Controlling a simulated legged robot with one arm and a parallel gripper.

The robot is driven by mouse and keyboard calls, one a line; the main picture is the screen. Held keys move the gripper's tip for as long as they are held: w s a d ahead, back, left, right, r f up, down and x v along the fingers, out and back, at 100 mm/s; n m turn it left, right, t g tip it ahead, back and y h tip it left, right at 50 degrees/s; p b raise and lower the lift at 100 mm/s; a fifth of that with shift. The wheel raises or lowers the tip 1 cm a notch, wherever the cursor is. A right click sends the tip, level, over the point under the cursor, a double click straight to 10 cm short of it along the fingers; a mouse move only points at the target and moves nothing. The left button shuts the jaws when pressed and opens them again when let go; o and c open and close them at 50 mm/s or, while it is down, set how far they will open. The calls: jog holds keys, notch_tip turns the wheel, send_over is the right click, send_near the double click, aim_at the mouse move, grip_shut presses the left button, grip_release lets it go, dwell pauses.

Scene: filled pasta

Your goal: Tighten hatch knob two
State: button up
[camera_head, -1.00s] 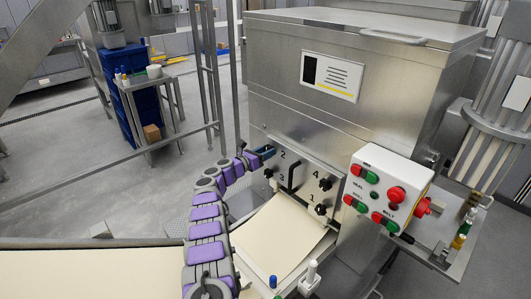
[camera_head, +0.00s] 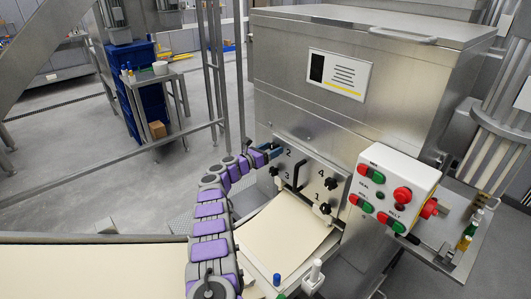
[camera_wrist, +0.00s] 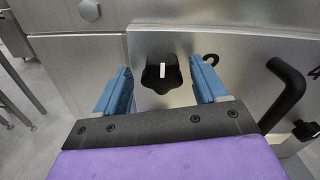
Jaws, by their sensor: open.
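The hatch (camera_head: 309,183) is a metal plate on the front of the steel machine, with numbered black knobs and a black handle (camera_head: 296,176). Knob two (camera_wrist: 161,73) is a black lobed knob with a white mark, centred in the wrist view. The white mark stands almost upright. My gripper (camera_wrist: 163,85) is open, with one blue finger on each side of the knob and visible gaps to both. In the head view my gripper (camera_head: 270,153) is at the hatch's upper left, by the number 2, and hides that knob.
Knob three (camera_head: 274,171), knob four (camera_head: 331,183) and knob one (camera_head: 324,208) sit around the handle. A white control box (camera_head: 395,188) with red and green buttons is to the right. A pale dough sheet (camera_head: 285,232) lies below the hatch.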

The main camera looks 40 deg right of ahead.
jog(key=s+a+p, duration=0.1)
jog(key=a+p, duration=0.2)
jog(key=a, duration=1.4)
jog(key=shift+s+a, duration=0.15)
jog(key=shift+a, duration=0.1)
